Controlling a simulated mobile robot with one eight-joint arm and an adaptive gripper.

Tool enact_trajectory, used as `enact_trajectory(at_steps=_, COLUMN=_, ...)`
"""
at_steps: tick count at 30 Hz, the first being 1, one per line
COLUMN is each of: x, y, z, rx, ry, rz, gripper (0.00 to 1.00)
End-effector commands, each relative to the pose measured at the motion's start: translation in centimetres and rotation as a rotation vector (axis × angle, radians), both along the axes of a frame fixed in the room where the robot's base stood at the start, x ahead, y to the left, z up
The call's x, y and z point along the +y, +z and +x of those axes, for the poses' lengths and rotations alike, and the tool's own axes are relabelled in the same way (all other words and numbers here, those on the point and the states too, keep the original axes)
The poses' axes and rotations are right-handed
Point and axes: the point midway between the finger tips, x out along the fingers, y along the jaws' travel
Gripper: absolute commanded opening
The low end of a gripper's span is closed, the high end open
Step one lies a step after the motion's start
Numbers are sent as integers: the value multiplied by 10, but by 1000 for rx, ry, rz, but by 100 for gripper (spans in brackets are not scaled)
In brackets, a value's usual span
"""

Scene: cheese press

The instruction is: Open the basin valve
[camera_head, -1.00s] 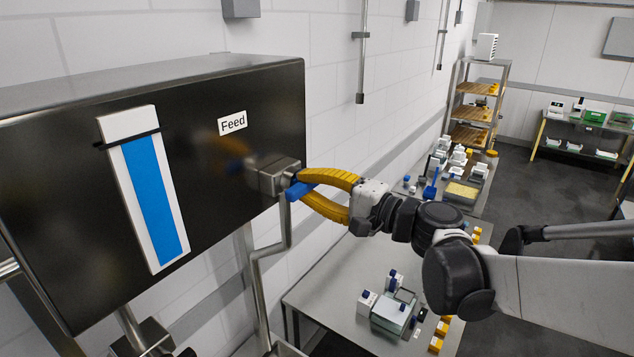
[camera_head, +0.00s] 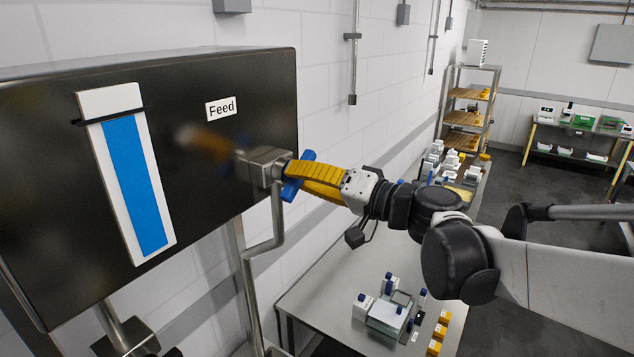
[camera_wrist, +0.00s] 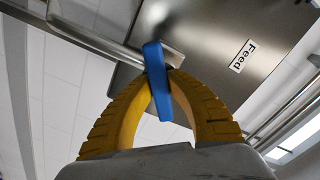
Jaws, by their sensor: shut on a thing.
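A grey metal valve body (camera_head: 262,165) sticks out of the right part of the dark metal tank (camera_head: 262,85), which carries a "Feed" label (camera_head: 221,108). Its blue handle (camera_head: 307,157) stands tilted, upper end to the right. My gripper (camera_head: 288,172) has its yellow fingers shut around the handle's middle. In the wrist view, the blue handle (camera_wrist: 155,65) passes between the two fingertips (camera_wrist: 161,82), which press on it from both sides. The "Feed" label (camera_wrist: 242,56) is to the right there. The finger overlap hides part of the handle in the head view.
A bent outlet pipe (camera_head: 262,245) runs down from the valve. A white and blue level gauge (camera_head: 136,185) is on the tank's front. A metal table (camera_head: 325,285) with small items stands below my arm. A shelf rack (camera_head: 468,120) is farther back.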

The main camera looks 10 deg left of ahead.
Motion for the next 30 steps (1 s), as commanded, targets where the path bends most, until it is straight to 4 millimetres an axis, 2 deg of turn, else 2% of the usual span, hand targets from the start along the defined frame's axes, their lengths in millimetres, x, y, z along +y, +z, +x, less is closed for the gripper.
enact_trajectory(at_steps=18, x=0, y=-1, z=0, rx=-533, ry=0, rz=-219, gripper=0)
enact_trajectory(at_steps=30, x=0, y=0, z=0, rx=-780, ry=-1, rz=-322, gripper=0)
